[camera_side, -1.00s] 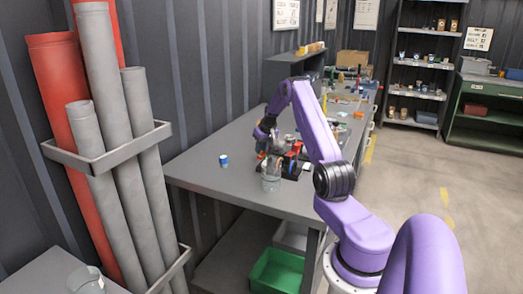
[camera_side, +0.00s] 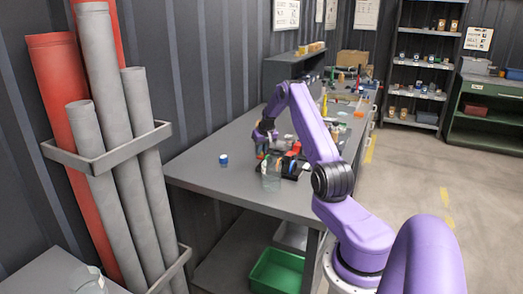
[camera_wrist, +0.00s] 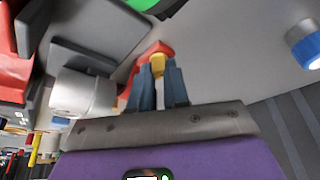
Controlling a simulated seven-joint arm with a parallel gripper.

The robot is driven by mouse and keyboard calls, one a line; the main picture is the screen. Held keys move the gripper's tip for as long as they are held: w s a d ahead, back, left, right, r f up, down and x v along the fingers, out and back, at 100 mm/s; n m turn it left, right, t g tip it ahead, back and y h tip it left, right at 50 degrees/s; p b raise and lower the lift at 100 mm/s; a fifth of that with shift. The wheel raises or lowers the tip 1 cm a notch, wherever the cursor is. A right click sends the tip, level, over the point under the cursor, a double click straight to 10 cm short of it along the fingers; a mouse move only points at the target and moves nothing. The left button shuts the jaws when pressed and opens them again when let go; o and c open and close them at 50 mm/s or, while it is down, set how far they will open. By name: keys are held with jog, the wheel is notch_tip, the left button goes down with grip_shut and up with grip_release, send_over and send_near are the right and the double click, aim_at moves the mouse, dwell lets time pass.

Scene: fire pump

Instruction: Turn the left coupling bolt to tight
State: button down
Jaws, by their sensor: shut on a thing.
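The fire pump (camera_side: 288,165) stands on the grey workbench in the side view, small and partly hidden by my arm. In the wrist view, a yellow bolt head (camera_wrist: 157,63) shows against a red part (camera_wrist: 152,50) of the pump. My gripper (camera_wrist: 158,72) is shut on this bolt, with a dark finger on each side of it. In the side view my gripper (camera_side: 262,152) reaches down at the pump's left side. I cannot read from the frames how tight the bolt is.
A blue and white can (camera_side: 223,160) stands on the workbench (camera_side: 215,180) to the left. More tools lie farther back on the bench. Grey and red pipes (camera_side: 110,130) stand in a rack at the left.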

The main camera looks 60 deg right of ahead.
jog(key=shift+a+m+g+h, duration=0.1)
jog(key=shift+m+g+h, duration=0.4)
jog(key=shift+m, duration=1.4)
jog(key=c, duration=1.4)
grip_release()
jog(key=v, duration=1.7)
jog(key=shift+r, duration=0.2)
jog(key=shift+a, duration=0.1)
